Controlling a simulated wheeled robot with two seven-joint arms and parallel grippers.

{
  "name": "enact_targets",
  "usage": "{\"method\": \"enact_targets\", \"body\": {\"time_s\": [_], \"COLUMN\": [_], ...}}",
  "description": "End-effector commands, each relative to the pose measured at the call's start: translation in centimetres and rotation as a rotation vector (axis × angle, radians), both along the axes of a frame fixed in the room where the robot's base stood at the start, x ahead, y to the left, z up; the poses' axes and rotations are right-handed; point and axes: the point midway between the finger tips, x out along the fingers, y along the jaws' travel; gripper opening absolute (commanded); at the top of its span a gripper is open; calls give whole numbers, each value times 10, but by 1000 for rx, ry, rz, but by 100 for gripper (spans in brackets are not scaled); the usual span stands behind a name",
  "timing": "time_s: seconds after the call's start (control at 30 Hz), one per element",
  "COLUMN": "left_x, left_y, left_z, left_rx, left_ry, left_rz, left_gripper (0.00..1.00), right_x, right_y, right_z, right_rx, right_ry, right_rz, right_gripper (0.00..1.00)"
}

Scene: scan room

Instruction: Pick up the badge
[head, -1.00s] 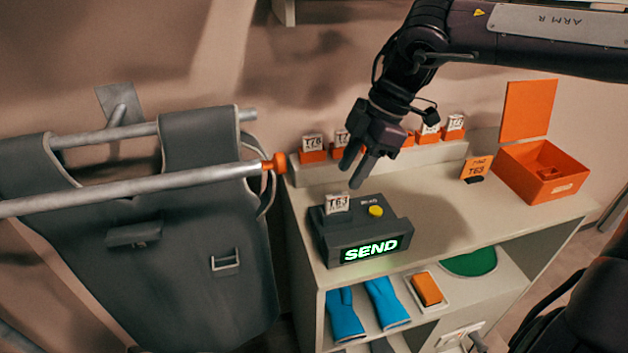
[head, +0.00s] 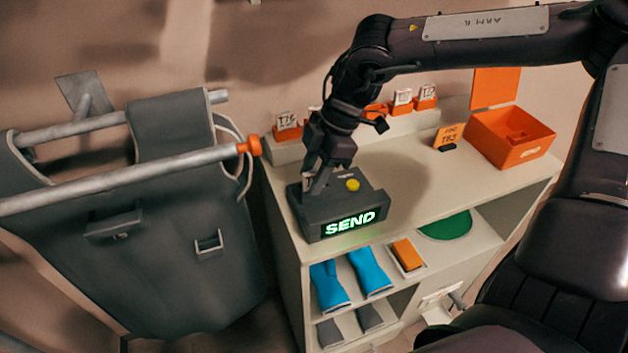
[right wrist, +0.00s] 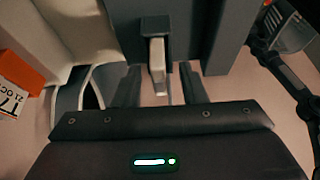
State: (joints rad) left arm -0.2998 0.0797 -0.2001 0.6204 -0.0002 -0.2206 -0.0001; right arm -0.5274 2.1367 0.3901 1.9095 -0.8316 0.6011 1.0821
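The white badge stands in the dark reader (head: 345,203), whose front shows a lit green SEND. In the head view only a pale sliver of the badge (head: 307,181) shows beside my fingers. In the right wrist view the badge (right wrist: 157,56) is seen nearly edge-on. My right gripper (head: 319,182) is down at the badge. Its fingers (right wrist: 158,90) are apart on either side of the badge, with gaps visible. My left gripper is in neither view.
Other tags stand in orange holders (head: 287,132) along the back ledge. An orange open box (head: 510,140) and a small orange sign (head: 449,134) stand at the right. A yellow button (head: 352,185) is on the reader. A grey sling (head: 150,220) with bars hangs at left.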

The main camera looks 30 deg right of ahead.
Motion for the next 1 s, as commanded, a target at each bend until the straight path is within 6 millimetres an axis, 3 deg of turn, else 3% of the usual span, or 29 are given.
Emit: {"method": "enact_targets", "body": {"time_s": [0.07,0.37,0.77,1.0], "left_x": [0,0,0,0], "left_y": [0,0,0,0], "left_z": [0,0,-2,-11], "left_rx": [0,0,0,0], "left_ry": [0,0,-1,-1], "left_rz": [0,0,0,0], "left_gripper": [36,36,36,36], "right_x": [0,0,0,1], "right_y": [0,0,0,0], "right_z": [0,0,3,28], "right_rx": [0,0,0,-1], "right_ry": [0,0,-1,-4], "right_rz": [0,0,0,0], "right_gripper": [38,0,0,0]}}
